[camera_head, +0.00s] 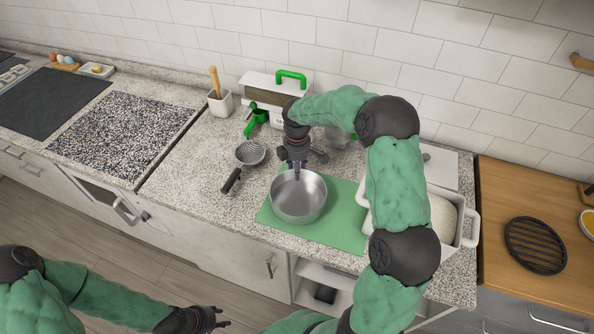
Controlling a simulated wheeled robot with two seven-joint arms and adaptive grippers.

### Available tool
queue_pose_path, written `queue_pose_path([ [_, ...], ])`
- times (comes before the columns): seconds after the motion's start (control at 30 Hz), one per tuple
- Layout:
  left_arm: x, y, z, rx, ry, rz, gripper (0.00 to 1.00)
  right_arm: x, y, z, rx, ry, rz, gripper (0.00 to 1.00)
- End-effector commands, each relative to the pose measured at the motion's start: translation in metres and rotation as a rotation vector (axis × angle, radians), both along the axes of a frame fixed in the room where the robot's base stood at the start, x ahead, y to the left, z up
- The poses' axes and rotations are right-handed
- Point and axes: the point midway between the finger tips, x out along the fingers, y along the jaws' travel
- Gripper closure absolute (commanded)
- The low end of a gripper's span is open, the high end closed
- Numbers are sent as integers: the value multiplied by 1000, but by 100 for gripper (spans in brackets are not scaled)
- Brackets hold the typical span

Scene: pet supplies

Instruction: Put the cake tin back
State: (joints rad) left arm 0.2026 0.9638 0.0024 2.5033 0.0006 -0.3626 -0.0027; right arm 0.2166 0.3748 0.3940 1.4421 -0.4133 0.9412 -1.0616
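The cake tin (298,198) is a round, silver metal pan, upright over the green mat (345,222) on the speckled counter. I cannot tell whether it rests on the mat or is slightly raised. My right gripper (297,168) points down at the tin's far rim, its narrow fingertips overlapping the rim. Whether the fingers are closed on the rim is too small to tell. My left gripper (222,317) is low in the picture, in front of the counter and away from the tin. Its fingers look apart and empty.
A white pot (222,102) and a white box with a green handle (262,92) stand behind. A white bin (468,213) stands right of the mat, partly behind my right arm.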

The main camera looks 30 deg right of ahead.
Motion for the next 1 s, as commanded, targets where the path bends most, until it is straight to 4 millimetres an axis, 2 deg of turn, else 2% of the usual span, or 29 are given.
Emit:
queue_pose_path([
  [0.03, 0, 0, 3, 0, 0, 0, 60, 1, 0, 12, -1, -4, 0, 68],
  [0.3, 0, 0, 14, 0, 0, 0, 60, 3, -2, 67, 0, -4, 0, 68],
  [0.5, 0, 0, 19, 0, 0, 0, 60, 4, -2, 96, 0, -2, 0, 68],
  [0.7, 0, 0, 20, 0, 0, 0, 60, 4, -2, 108, 1, 0, -1, 68],
  [1.0, 0, 0, 20, 0, 0, 0, 60, 4, -2, 109, 0, 0, 0, 68],
])
